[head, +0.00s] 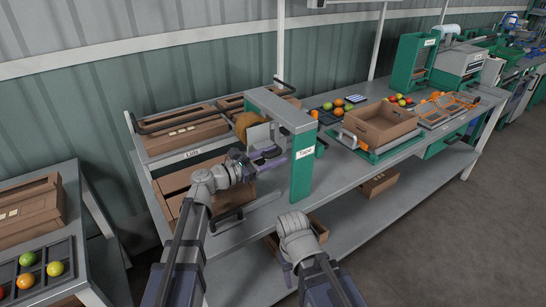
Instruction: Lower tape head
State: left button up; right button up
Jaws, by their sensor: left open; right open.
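The tape station, a grey arch on a green post labelled "Tape" (302,165), stands on the bench. Under the arch's left side is the tape head, with a brown tape roll (243,122) and a pale grey plate (258,134). My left gripper (268,157) is open just below the plate, left of the post. I cannot tell whether it touches the head. A brown carton (240,190) lies below and partly behind my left arm. My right gripper (287,273) is low in front of the bench, apart from the station, and mostly hidden by its own wrist.
A rack labelled "Lids" (193,153) holds flat brown cardboard at left. A side table with a dark tomato tray (38,270) stands at far left. The floor at right is clear.

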pick_arm(q)
jog(key=v, duration=0.7)
jog(key=shift+s+a, duration=0.25)
jog(key=shift+a, duration=0.1)
